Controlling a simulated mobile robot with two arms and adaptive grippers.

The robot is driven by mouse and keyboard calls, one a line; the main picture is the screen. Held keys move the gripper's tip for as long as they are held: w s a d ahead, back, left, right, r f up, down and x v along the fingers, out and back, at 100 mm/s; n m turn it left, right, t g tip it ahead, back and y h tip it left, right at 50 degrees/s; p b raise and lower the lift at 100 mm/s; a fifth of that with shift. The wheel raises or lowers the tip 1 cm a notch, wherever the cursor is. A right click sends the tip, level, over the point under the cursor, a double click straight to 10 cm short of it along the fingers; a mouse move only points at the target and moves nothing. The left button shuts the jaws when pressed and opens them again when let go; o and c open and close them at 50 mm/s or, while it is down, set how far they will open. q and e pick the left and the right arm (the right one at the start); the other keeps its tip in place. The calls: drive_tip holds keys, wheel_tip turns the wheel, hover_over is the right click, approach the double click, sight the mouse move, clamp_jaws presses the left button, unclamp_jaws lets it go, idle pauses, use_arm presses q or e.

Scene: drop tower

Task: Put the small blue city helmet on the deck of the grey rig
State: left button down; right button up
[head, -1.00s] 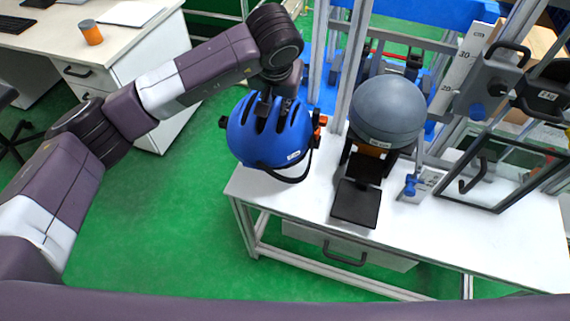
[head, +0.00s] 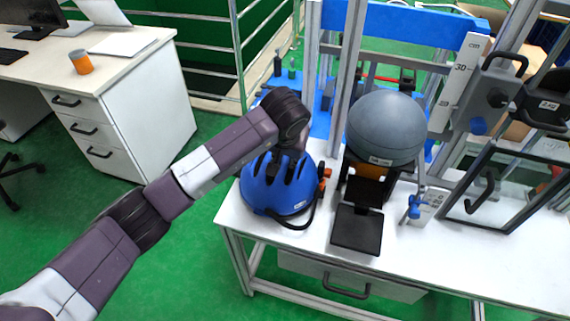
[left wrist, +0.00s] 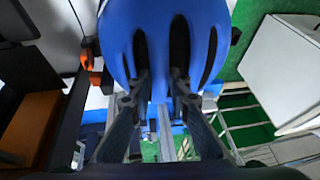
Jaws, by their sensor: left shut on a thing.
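The blue helmet (head: 262,197) has dark vents and a black strap. It is at the left end of the white deck (head: 300,240) of the grey-framed rig, and I cannot tell whether it touches the deck. My left gripper (head: 274,168) comes down on the helmet's crown and is shut on it. In the left wrist view, the fingers (left wrist: 158,88) reach into the vents of the blue shell (left wrist: 160,25). The helmet hides part of the deck's left end. My right gripper is not in view.
A grey headform (head: 386,128) on a black mount stands right of the helmet. A black plate (head: 357,230) lies in front of it. Orange parts (head: 325,180) are close beside the helmet. Upright rails rise behind. A desk (head: 130,90) stands at the left.

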use_arm(q)
drive_tip(key=shift+w+f, duration=0.1)
drive_tip(key=shift+f, duration=0.1)
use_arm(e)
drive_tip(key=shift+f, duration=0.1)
use_arm(q)
drive_tip(key=shift+f, duration=0.1)
drive_tip(key=c, duration=1.9)
unclamp_jaws()
drive_tip(key=shift+o, duration=0.4)
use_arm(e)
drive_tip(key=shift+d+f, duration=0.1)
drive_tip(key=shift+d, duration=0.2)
